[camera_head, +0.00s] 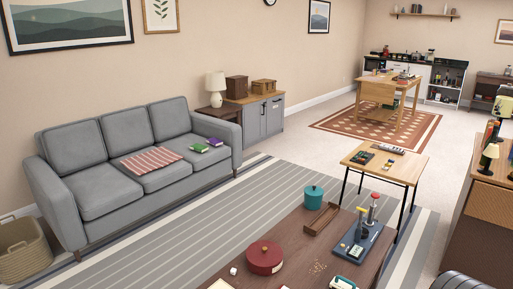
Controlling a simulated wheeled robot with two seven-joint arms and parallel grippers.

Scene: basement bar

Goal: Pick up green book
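A small green block (198,148), which looks like a book, lies on the right seat of the grey sofa (100,194). A purple block (215,142) of similar size lies just behind and to the right of it, close to the sofa's right armrest. A red and white striped cloth (151,160) lies on the middle seat to its left. Any title on the green block is too small to read. Neither of my grippers shows in the head view.
A dark wooden table (293,251) in front holds a red pot (264,257), a teal canister (313,197) and a blue tray (357,245). A light side table (391,168) stands behind it. The striped rug (215,220) is clear between sofa and table.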

